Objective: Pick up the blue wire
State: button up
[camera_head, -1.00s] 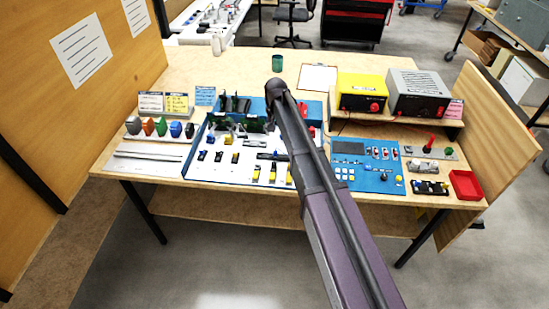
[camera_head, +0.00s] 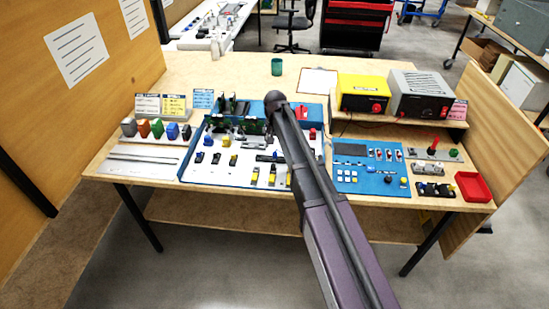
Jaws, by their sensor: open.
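A row of small coloured pieces stands at the table's left, in front of the label cards. A blue piece (camera_head: 172,131) is in this row, between a green one (camera_head: 157,129) and a dark one (camera_head: 186,132). It may be the blue wire, but it is too small to tell. My arm reaches up the middle of the view and ends in a dark rounded joint over the back of the blue-edged tray (camera_head: 184,172). My gripper cannot be made out and seems hidden beyond that joint. The arm covers part of the tray's right side.
The tray holds several small parts. To its right are a blue control panel (camera_head: 347,178) and a red bin (camera_head: 473,187). Yellow (camera_head: 364,92) and grey (camera_head: 420,93) boxes stand on a raised shelf. A green cup (camera_head: 277,67) is at the back.

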aim_at(275, 153)
jog(key=shift+f, duration=0.15)
notch_tip(275, 153, down, 5)
jog(key=b, duration=0.5)
jog(key=shift+w, duration=0.1)
dwell(0.8)
jog(key=c, duration=0.8)
